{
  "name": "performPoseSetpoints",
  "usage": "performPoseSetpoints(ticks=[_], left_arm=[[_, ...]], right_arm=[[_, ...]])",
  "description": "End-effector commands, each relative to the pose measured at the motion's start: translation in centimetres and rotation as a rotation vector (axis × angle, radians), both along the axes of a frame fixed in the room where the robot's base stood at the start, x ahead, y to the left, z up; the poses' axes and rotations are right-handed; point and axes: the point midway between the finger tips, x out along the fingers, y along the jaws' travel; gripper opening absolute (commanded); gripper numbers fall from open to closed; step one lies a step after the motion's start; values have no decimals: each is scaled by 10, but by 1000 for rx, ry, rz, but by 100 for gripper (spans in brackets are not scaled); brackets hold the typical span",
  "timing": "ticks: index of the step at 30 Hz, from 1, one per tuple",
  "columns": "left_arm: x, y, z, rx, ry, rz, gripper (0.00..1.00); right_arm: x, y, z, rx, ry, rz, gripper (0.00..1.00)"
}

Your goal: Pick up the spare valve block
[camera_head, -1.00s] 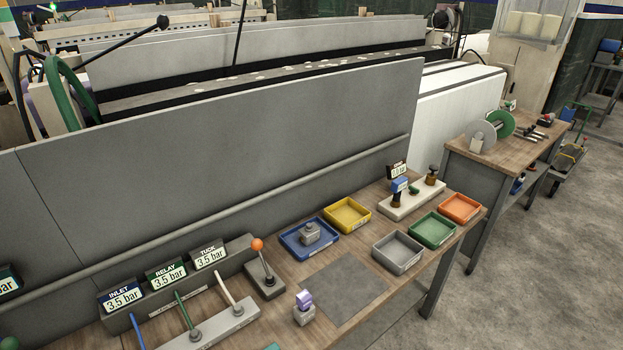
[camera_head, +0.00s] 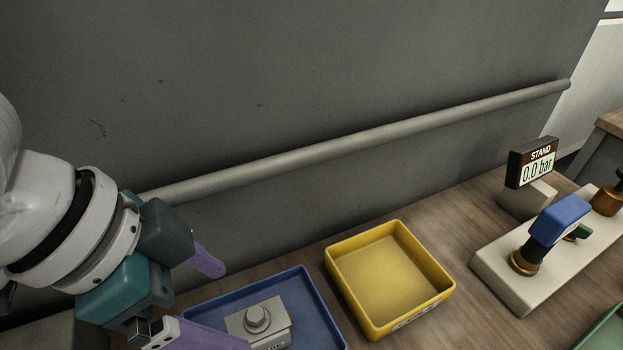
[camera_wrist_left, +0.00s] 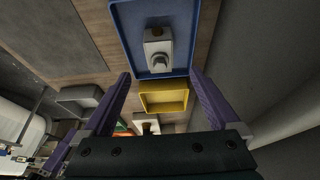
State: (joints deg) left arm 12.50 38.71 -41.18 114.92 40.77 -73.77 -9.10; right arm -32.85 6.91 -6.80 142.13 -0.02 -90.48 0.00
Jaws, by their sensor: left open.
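The spare valve block is a light grey block with a round knob on top (camera_head: 262,326). It sits in a blue tray (camera_head: 318,303) at the bottom of the head view. In the left wrist view the valve block (camera_wrist_left: 158,50) lies in the blue tray (camera_wrist_left: 122,22), ahead of my fingers. My left gripper (camera_head: 222,300) has two purple fingers spread apart, with nothing between them. It is above and left of the block, apart from it; one finger overlaps the tray's left part in the head view.
An empty yellow tray (camera_head: 388,272) stands right of the blue tray. Further right is a white test stand (camera_head: 505,268) with a blue-topped fitting and a display reading 0.0 bar (camera_head: 533,163). A grey rail (camera_head: 360,142) runs along the wall panel behind the bench.

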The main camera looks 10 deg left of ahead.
Motion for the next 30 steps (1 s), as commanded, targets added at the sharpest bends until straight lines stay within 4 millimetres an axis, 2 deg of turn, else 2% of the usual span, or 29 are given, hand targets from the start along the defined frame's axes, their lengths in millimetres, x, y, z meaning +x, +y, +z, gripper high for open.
performPoseSetpoints(ticks=[6,11,19,23,29,30], left_arm=[[8,-11,-31,-2,1,0,95],[11,-15,-43,-1,0,1,95],[23,-24,-81,-1,0,1,95],[25,-27,-88,1,-2,1,95],[25,-27,-88,1,-2,0,95],[25,-27,-88,1,-2,0,92]], right_arm=[[-5,1,-12,1,14,2,50],[-5,1,-16,2,16,2,50],[-4,1,-29,1,12,2,50],[-3,1,-30,2,11,2,50],[-3,1,-29,1,9,1,50],[-3,1,-29,1,9,1,50]])
